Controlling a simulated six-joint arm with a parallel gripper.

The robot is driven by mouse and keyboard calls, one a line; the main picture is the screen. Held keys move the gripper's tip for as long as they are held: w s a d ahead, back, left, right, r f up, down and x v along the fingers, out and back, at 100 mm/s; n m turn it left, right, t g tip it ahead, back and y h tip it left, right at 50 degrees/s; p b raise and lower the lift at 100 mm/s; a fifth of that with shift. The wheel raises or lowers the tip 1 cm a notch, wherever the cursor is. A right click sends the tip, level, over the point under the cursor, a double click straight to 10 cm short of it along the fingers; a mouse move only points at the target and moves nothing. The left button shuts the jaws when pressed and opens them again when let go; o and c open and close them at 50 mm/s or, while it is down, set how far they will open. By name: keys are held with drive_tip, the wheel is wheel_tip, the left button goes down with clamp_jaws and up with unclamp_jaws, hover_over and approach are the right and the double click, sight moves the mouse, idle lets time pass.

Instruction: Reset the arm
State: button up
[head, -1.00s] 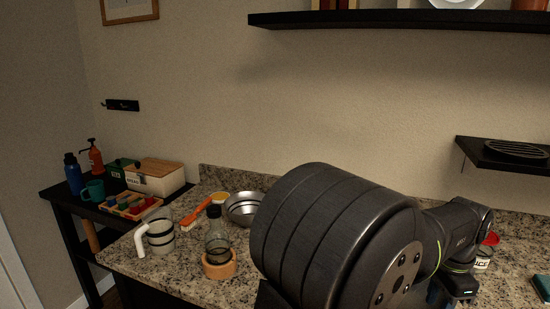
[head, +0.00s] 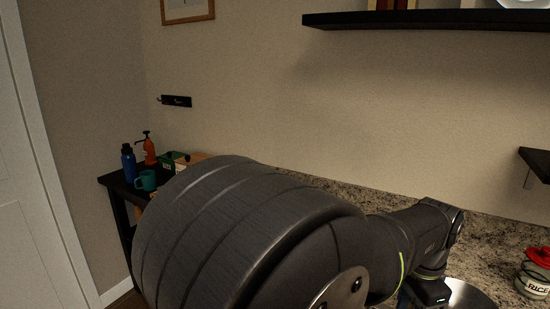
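My own dark arm fills the lower middle of the head view, with its large ribbed link in front and a smaller jointed link reaching right over the counter. The end of the arm runs down toward the bottom edge of the picture. My gripper's fingers do not show. A round metal surface (head: 468,296) shows just right of the arm's end, cut off by the bottom edge. The arm hides most of the granite counter (head: 490,248).
A white RICE jar with a red lid (head: 535,279) stands on the counter at the right edge. On the dark side table (head: 118,190) at left are a blue bottle (head: 128,163), an orange pump bottle (head: 149,150) and a teal mug (head: 146,181). A black shelf (head: 440,20) hangs above.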

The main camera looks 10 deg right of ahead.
drive_tip(key=shift+n, duration=0.5)
drive_tip(key=shift+w+a+f, duration=0.3)
drive_tip(key=shift+w+a, duration=0.1)
drive_tip(key=shift+a, duration=0.4)
drive_tip(key=shift+w+a+f, duration=0.35)
drive_tip(key=shift+w+a, duration=0.1)
drive_tip(key=shift+a, duration=0.3)
drive_tip(key=shift+w+a+f, duration=0.3)
drive_tip(key=shift+w+a, duration=0.1)
drive_tip(key=shift+a, duration=0.4)
drive_tip(key=shift+o, duration=0.2)
